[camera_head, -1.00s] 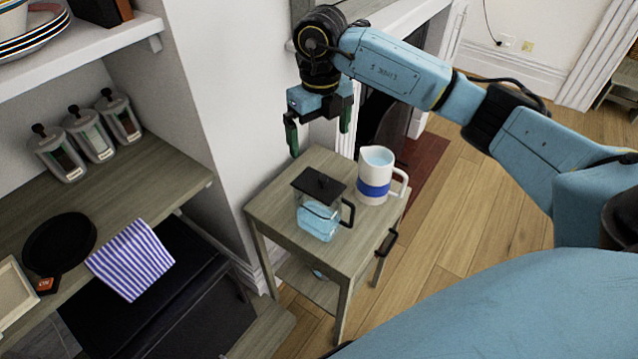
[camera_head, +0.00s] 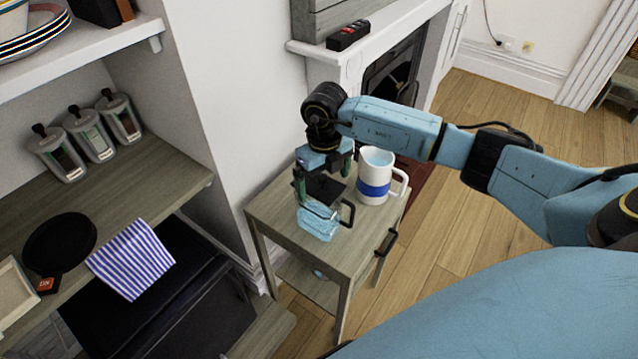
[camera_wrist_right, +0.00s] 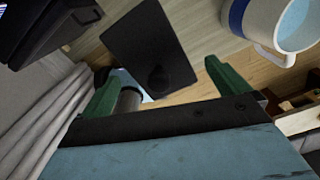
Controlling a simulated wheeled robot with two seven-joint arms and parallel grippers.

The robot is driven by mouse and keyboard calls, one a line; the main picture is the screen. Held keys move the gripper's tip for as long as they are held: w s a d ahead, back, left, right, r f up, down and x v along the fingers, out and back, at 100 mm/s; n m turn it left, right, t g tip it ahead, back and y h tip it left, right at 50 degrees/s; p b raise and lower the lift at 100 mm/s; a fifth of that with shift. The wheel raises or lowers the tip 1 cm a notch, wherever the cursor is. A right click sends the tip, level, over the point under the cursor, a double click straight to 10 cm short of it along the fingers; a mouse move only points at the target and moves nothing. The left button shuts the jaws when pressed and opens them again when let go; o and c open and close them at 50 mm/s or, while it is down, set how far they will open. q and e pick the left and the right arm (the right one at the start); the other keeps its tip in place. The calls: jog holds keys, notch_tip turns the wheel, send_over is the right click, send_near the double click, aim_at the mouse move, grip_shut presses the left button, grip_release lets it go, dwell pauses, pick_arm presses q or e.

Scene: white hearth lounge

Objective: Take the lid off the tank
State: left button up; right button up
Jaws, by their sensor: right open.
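The clear tank (camera_head: 318,219) with bluish contents and a black side handle stands on a small wooden table (camera_head: 282,234). Its flat black lid (camera_head: 325,189) sits on top. In the right wrist view the lid (camera_wrist_right: 140,45) shows from above with a dark round knob. My right gripper (camera_head: 324,180) is open, pointing down just above the lid. In the head view the gripper hides the knob. My left gripper is not in view.
A white and blue jug (camera_head: 374,182) stands right beside the tank on the table. The wall is close on the table's left. A shelf (camera_head: 150,190) with several canisters, a black pan (camera_head: 60,243) and a striped cloth (camera_head: 131,259) lies to the left.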

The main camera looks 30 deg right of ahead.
jog(key=c, duration=1)
